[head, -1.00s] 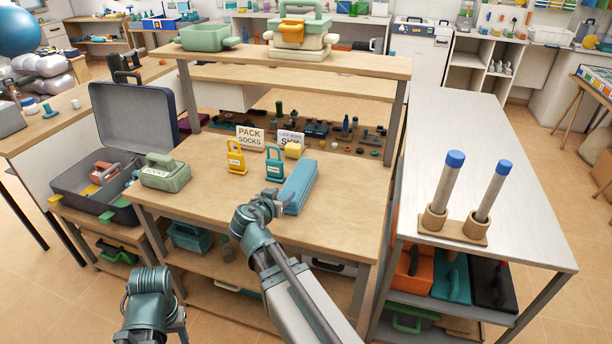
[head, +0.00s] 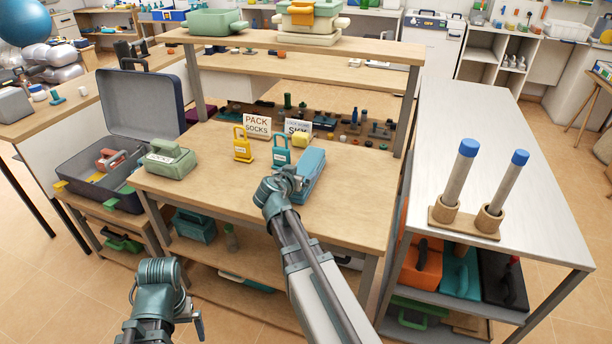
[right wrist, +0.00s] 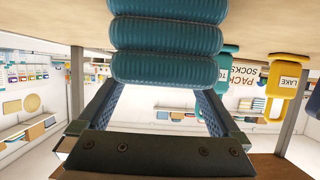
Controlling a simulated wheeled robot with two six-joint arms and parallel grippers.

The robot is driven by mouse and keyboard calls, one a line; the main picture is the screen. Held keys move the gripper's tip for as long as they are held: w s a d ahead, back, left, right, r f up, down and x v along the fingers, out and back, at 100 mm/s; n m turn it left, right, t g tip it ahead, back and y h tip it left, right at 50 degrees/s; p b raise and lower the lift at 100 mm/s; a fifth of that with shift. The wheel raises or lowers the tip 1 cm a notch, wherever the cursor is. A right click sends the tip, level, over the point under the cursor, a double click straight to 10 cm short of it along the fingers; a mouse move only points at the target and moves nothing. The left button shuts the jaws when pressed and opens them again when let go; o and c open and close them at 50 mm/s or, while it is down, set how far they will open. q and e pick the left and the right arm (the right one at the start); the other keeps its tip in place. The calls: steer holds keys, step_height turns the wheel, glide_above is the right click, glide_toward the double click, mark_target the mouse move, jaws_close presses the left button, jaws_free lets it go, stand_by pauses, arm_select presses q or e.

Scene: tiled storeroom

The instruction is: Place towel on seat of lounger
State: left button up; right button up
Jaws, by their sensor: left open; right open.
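The towel (head: 311,172) is a long blue folded bundle on the right half of the wooden table. In the right wrist view, which is upside down, a ribbed teal bundle (right wrist: 166,45) in stacked rolls looks like its near end. My right gripper (head: 286,182) is at the towel's near left end, low over the table. Its spread jaws (right wrist: 160,115) show nothing held between them; I cannot tell whether they touch the towel. My left gripper (head: 192,318) hangs open and empty in front of the table. No lounger can be made out.
A yellow padlock (head: 243,150), a teal padlock (head: 281,155) and a "PACK SOCKS" sign (head: 257,125) stand behind the towel. A green case (head: 170,165) sits left. The table's middle is clear. A white counter (head: 462,120) is right.

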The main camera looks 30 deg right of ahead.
mark_target(304, 169)
steer(key=b+x, duration=0.1)
steer(key=x, duration=0.4)
steer(key=shift+w+d+r+b, duration=0.1)
steer(key=shift+d+b, duration=0.15)
steer(key=shift+b, duration=0.05)
steer(key=shift+r, duration=0.1)
steer(key=shift+c, duration=0.3)
steer(key=c, duration=1.2)
